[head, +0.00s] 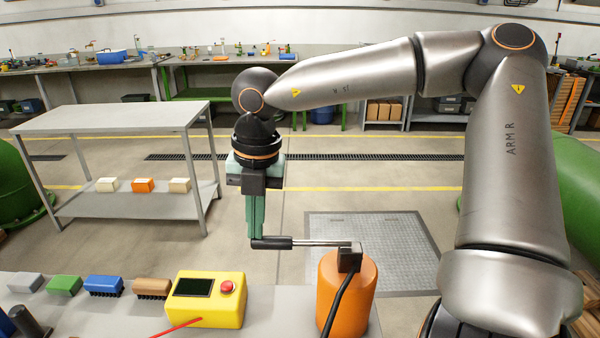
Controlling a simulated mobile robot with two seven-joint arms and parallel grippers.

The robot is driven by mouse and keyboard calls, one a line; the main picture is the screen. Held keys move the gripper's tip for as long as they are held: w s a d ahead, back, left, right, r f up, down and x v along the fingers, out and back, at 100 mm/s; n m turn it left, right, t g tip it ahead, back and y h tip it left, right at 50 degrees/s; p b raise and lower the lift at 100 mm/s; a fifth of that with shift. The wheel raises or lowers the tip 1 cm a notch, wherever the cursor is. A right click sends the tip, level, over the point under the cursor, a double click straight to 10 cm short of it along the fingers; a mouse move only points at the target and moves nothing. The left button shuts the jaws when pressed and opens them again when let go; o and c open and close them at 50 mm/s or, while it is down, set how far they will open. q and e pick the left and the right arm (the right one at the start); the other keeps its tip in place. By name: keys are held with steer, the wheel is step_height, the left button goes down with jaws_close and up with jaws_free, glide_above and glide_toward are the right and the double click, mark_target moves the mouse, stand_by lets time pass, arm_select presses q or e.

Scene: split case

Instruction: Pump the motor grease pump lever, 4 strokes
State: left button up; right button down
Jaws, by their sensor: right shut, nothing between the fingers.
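The grease pump is an orange cylinder (346,305) at the bottom centre, with a dark head on top and a black hose running down its front. Its lever (315,243) is a metal rod that sticks out level to the left and ends in a black grip (272,243). My right gripper (255,234) has green fingers pointing straight down. It is shut and empty, with its fingertips right at the outer end of the black grip. I cannot tell whether they touch it. My left gripper is out of view.
On the bench in front, a yellow box (206,299) with a dark screen and red button stands left of the pump. Several brushes and blocks (103,285) lie further left. A grey shelf table (115,119) stands behind at left. Floor beyond the pump is clear.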

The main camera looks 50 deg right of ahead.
steer(key=shift+s+d+r+p, duration=0.1)
steer(key=shift+r+p, duration=0.8)
steer(key=shift+r, duration=0.6)
steer(key=shift+s+d+r+p, duration=0.1)
steer(key=shift+r+p, duration=0.75)
steer(key=shift+r, duration=0.65)
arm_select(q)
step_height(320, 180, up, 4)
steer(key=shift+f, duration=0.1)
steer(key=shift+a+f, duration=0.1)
